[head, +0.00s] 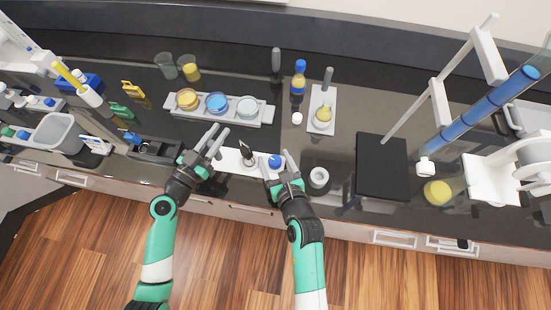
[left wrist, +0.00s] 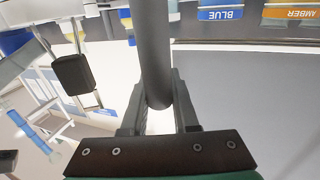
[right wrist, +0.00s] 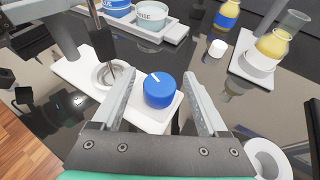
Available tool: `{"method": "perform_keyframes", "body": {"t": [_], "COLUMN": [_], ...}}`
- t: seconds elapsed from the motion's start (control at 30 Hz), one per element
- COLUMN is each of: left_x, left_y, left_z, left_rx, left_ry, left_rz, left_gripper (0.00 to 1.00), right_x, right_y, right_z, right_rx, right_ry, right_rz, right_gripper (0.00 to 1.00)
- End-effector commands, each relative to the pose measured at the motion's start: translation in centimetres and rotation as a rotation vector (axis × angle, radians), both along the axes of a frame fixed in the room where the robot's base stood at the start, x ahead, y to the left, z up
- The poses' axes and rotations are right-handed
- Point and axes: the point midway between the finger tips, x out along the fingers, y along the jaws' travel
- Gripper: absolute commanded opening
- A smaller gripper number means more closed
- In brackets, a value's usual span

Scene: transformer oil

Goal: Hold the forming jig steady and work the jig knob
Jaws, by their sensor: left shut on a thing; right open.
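The forming jig is a long white plate (head: 228,160) with a grey upright post, a ringed seat and a blue knob (head: 274,160). My left gripper (head: 216,143) is shut on the grey post (left wrist: 153,50) near the jig's left end. The post also shows in the right wrist view (right wrist: 60,28). My right gripper (head: 279,164) is open around the blue knob (right wrist: 160,90), a finger on each side with visible gaps. The knob has a white mark on top. A dark pronged piece (right wrist: 102,42) stands over the ringed seat.
A grey tray (head: 262,113) with amber, blue and clear dishes lies behind the jig. A white ring-shaped item (head: 318,178) stands right of my right gripper, near a black pad (head: 382,165). A small white cap (head: 297,118) and a blue-capped bottle (head: 299,78) stand behind.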

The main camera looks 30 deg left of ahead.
Motion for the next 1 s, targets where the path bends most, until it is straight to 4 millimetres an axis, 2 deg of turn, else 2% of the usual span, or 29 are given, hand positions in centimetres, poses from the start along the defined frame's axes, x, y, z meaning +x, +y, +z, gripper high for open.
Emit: {"method": "perform_keyframes", "body": {"t": [0.27,0.7,1.0], "left_x": [0.0,0.0,0.0], "left_y": [0.0,0.0,0.0], "left_z": [-0.1,-0.1,-0.1], "left_rx": [0.0,0.0,-0.001], "left_ry": [0.002,0.002,0.002], "left_rz": [0.0,-0.001,-0.001], "left_gripper": [0.0,0.0,0.0], "right_x": [-1.3,-7.0,-7.7], "right_y": [-1.5,-7.3,-8.0], "right_z": [0.8,4.2,4.6], "right_rx": [0.001,0.001,0.0], "right_ry": [-0.002,0.0,0.0], "right_rz": [-0.002,-0.001,0.0], "right_gripper": [0.76,0.76,0.76]}}
